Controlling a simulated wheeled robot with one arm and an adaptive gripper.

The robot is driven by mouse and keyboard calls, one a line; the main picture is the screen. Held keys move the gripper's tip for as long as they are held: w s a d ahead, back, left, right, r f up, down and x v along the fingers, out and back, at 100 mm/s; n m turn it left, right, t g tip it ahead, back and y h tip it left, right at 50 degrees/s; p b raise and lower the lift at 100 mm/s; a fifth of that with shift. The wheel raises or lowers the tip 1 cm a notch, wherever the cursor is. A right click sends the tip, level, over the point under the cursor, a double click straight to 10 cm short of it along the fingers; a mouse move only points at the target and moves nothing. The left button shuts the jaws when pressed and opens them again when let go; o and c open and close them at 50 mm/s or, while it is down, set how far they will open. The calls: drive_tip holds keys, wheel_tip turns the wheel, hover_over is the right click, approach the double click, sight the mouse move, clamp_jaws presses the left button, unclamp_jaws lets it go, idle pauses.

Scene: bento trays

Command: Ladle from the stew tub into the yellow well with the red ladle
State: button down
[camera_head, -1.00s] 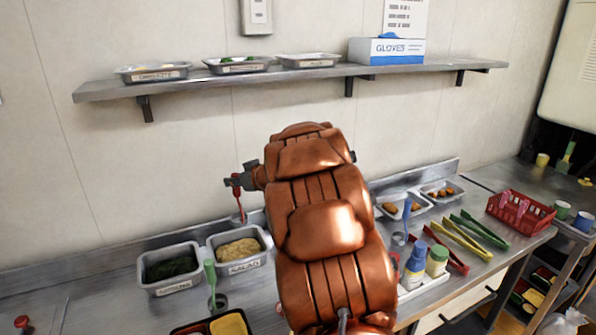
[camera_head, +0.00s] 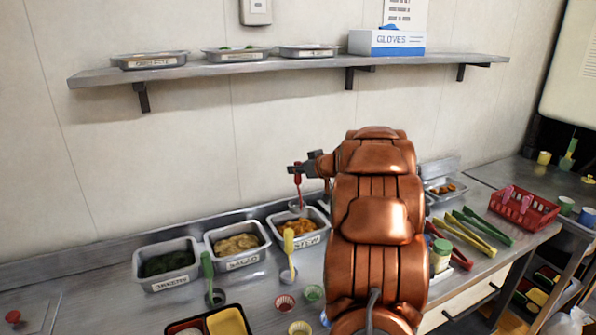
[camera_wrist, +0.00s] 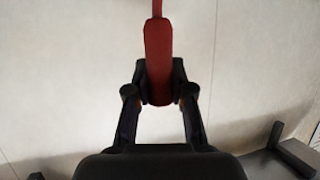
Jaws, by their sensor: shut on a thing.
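My gripper (camera_head: 299,169) is shut on the red ladle (camera_head: 298,188), whose handle hangs down from the fingers. In the wrist view the red handle (camera_wrist: 158,50) stands between the two dark fingers (camera_wrist: 159,92). The ladle's bowl is over the stew tub (camera_head: 312,240), a grey tub of orange-brown food labelled STEW; I cannot tell whether it touches the stew. The yellow well (camera_head: 228,323) is part of a dark bento tray (camera_head: 196,316) at the bottom edge of the head view, cut off there. It looks plain yellow.
The salad tub (camera_head: 240,262) and a tub of dark greens (camera_head: 170,279) stand left of the stew. A yellow-handled ladle (camera_head: 289,243) and a green-handled one (camera_head: 207,268) stand in front. Small cups (camera_head: 285,303) lie near the tray. My arm hides the counter's middle right.

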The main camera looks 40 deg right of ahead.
sight(297, 205)
wheel_tip(297, 205, down, 3)
drive_tip(key=b, duration=0.2)
drive_tip(key=shift+r+b, duration=0.15)
drive_tip(key=shift+b, duration=0.25)
drive_tip(key=shift+f+b, duration=0.75)
drive_tip(key=shift+f, duration=2.6)
wheel_tip(297, 205, up, 10)
drive_tip(key=p, duration=1.2)
drive_tip(key=shift+p, duration=0.4)
